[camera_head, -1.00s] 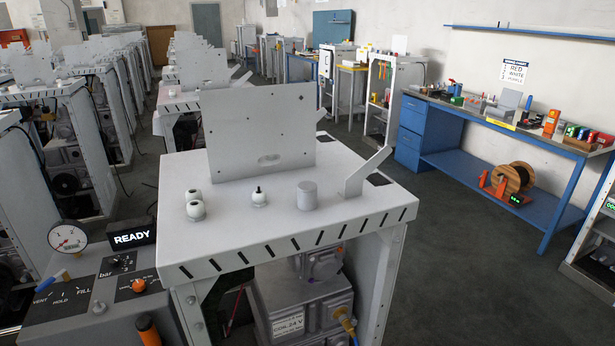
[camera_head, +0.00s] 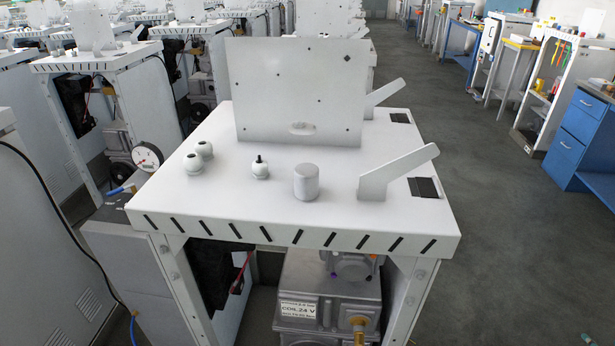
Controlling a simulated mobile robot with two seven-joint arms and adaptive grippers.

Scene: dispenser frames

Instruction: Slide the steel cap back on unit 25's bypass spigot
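A grey-white cylinder (camera_head: 306,182), which looks like the cap, stands upright on the white top of the nearest dispenser frame (camera_head: 225,208). To its left is a small white ball-shaped fitting with a black tip (camera_head: 260,168), possibly the spigot. Two more white round fittings (camera_head: 194,164) sit further left, without a black tip. No unit number is readable, so I cannot tell whether this is unit 25. Neither of my grippers is in view.
An upright white panel (camera_head: 295,95) stands behind the fittings. Two slanted white brackets (camera_head: 397,172) stick up at the right. A round gauge (camera_head: 147,155) is at the left edge. More frames fill the left background; grey floor (camera_head: 510,230) is open at right.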

